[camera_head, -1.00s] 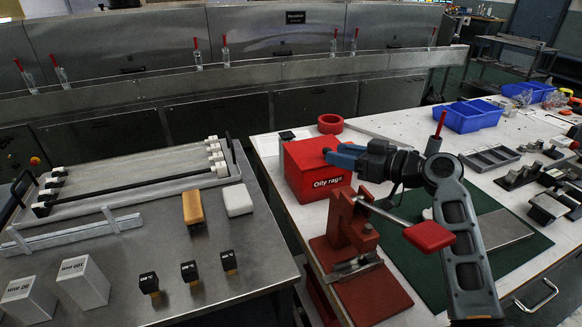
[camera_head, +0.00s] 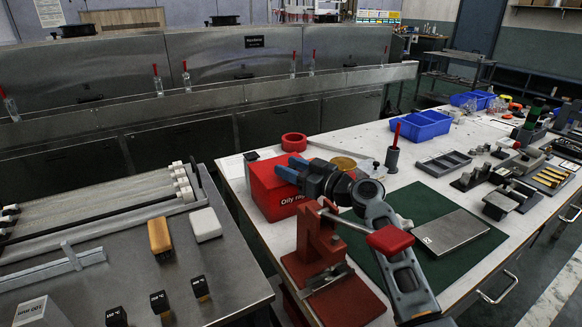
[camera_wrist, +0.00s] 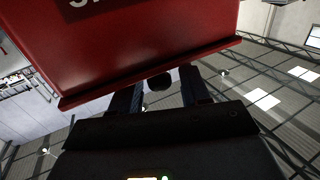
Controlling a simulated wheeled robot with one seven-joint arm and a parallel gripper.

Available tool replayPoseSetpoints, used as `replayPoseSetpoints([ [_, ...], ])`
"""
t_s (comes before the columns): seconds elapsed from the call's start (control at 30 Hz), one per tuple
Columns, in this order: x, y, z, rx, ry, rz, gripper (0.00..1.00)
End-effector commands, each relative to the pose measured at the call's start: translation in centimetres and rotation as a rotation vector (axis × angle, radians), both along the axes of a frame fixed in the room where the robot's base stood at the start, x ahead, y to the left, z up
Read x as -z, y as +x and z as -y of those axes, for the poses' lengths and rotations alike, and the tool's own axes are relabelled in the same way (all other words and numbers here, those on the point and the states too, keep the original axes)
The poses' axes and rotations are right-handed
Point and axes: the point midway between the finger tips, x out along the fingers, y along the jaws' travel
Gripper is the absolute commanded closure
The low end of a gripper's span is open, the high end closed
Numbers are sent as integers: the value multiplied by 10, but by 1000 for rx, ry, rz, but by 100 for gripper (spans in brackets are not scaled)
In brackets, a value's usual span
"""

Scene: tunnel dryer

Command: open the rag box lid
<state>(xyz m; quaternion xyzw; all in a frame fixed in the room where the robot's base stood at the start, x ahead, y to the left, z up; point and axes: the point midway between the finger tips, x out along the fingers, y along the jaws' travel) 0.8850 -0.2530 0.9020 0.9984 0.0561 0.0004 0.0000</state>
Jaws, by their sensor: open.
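The rag box (camera_head: 264,194) is a red box with white "Oily ra..." lettering on its front. It stands at the workbench's left side, and its lid looks shut. My gripper (camera_head: 284,167), with blue fingers, is at the upper front of the box and hides part of it. In the wrist view, the red box (camera_wrist: 150,40) fills the top, with a projecting lip along its lower edge. My open gripper (camera_wrist: 158,80) has its fingers close to that lip, with a dark round piece between them. I cannot tell whether they touch it.
A red press (camera_head: 322,250) with a lever handle stands just in front of the box, close under my arm. A red tape roll (camera_head: 293,142) lies behind it. A green mat (camera_head: 430,250) with a metal plate is to the right. A steel table (camera_head: 190,255) is left, across a gap.

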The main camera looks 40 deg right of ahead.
Motion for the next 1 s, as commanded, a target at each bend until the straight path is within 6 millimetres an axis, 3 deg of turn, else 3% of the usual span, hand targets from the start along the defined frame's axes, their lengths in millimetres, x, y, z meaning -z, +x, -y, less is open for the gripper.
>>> replayPoseSetpoints([
  [0.27,0,1,0,0,0,-1,56],
  [0.73,0,1,0,0,0,-1,100],
  [1.0,1,1,0,-1,0,-1,100],
])
